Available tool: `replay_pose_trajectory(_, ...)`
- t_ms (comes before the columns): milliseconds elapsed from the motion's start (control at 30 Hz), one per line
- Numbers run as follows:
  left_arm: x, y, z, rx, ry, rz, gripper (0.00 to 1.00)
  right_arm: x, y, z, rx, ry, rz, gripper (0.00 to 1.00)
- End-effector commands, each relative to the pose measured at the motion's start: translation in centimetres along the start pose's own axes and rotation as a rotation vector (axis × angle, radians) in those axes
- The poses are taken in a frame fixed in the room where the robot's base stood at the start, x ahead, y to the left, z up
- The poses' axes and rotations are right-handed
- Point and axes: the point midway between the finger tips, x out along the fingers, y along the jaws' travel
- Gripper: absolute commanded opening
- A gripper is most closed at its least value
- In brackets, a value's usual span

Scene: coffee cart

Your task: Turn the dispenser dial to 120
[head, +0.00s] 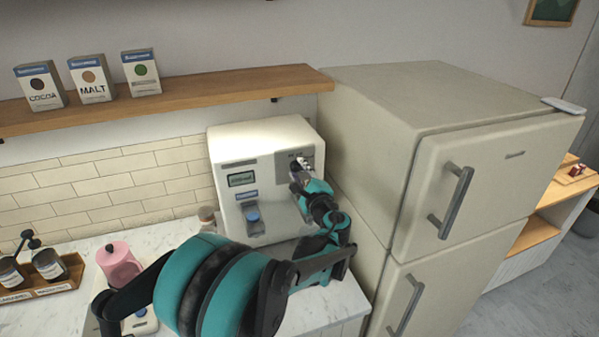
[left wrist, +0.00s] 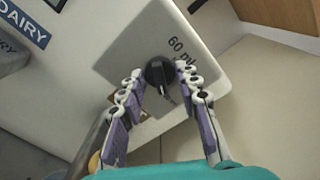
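The white dispenser (head: 265,146) stands on the counter beside the fridge, with a small display (head: 242,179) on its front. Its round black dial (left wrist: 158,74) sits on a grey panel, and a "60 ml" label (left wrist: 181,50) shows next to it. No 120 mark can be read. My left gripper (head: 299,168) is at the panel, hiding the dial in the head view. In the left wrist view its two fingertips (left wrist: 159,75) are apart, one on each side of the dial, with small gaps seeming to show. My right gripper is not in view.
The tall cream fridge (head: 440,150) stands close to the right of the dispenser. A wooden shelf (head: 190,92) with several boxes runs above left. A pink-topped container (head: 118,262) and a rack of jars (head: 45,275) stand on the counter at left.

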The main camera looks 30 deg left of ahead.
Motion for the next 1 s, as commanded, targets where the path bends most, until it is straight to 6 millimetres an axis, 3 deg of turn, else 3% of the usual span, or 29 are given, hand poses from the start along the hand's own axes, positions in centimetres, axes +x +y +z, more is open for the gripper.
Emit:
replay_pose_trajectory(467,-0.01,0.04,0.02,-0.063,-0.001,0.001,0.03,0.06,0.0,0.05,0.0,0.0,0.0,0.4)
replay_pose_trajectory(1000,-0.01,0.06,0.01,-0.507,-0.001,0.001,0.03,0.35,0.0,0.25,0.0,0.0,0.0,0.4)
